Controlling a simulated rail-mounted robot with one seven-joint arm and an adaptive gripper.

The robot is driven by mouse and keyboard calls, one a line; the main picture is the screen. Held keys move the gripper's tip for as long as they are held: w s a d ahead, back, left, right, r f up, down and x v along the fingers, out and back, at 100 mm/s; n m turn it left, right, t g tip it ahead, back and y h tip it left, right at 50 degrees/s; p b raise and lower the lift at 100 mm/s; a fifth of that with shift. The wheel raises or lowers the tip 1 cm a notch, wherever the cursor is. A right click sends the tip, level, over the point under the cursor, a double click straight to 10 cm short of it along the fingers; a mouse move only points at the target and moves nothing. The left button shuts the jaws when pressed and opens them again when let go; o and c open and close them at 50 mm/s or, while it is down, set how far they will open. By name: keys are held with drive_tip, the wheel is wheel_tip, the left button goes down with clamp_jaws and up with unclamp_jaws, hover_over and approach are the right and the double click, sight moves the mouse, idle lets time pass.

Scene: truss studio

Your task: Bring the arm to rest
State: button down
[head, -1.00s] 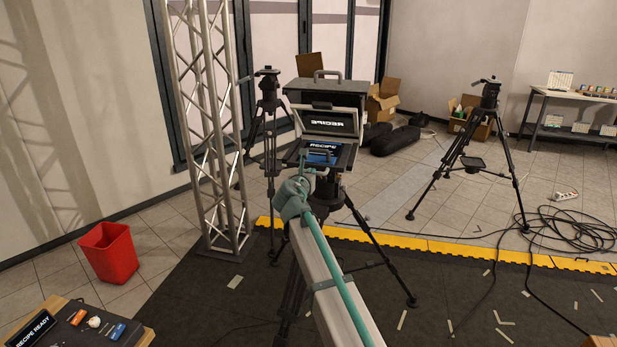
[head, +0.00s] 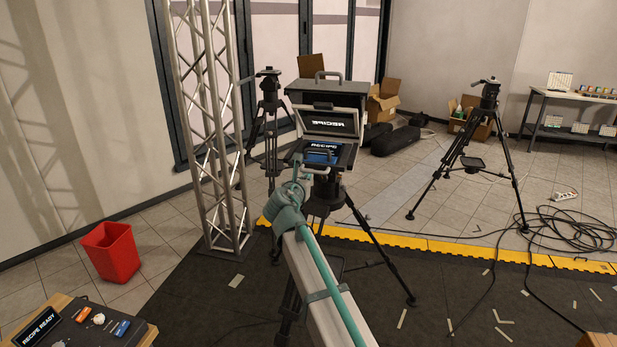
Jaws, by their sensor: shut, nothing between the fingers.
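My arm, a pale beam with teal fittings, reaches up from the bottom middle of the head view to a teal joint. My gripper (head: 297,165) shows small beyond that joint, at the arm's far end. It is shut and holds nothing that I can see. In the picture it lies over the lower left edge of the teleprompter (head: 331,122), whose tilted glass shows mirrored lettering above a lit screen. I cannot tell whether the two touch or how far apart they are.
A metal truss (head: 212,130) stands to the left, with a red bin (head: 110,252) beside it. A control box (head: 75,325) is at bottom left. A tripod (head: 478,150) stands at right. A yellow cable ramp (head: 470,250) crosses the floor, with loose black cables (head: 575,232) at right.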

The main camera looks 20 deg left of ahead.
drive_tip(key=a+f+b+v, duration=0.1)
drive_tip(key=b+v, duration=0.1)
drive_tip(key=v, duration=0.4)
drive_tip(key=s+d+f+m+g+h, duration=0.1)
drive_tip(key=s+d+f+m+g, duration=0.3)
drive_tip(key=d+f+m, duration=0.7)
drive_tip(key=s+d+f+m+g+h, duration=0.1)
drive_tip(key=s+d+f+m+g, duration=0.4)
drive_tip(key=f, duration=1.3)
drive_tip(key=s+d+f+m+g+h, duration=0.1)
drive_tip(key=s+d+f+m+g, duration=0.25)
drive_tip(key=d+f+m, duration=0.8)
drive_tip(key=s+d+f+m+g, duration=0.45)
drive_tip(key=s+d+f, duration=0.75)
drive_tip(key=s+f, duration=0.4)
drive_tip(key=s+d+f+m+g, duration=0.2)
drive_tip(key=s+d+f, duration=0.2)
drive_tip(key=s, duration=0.7)
drive_tip(key=s+d+f+m+g+y, duration=0.1)
drive_tip(key=s+d+f+m+g, duration=0.2)
drive_tip(key=s, duration=0.8)
drive_tip(key=d+f, duration=0.2)
drive_tip(key=d, duration=0.2)
drive_tip(key=shift+g+p, duration=0.3)
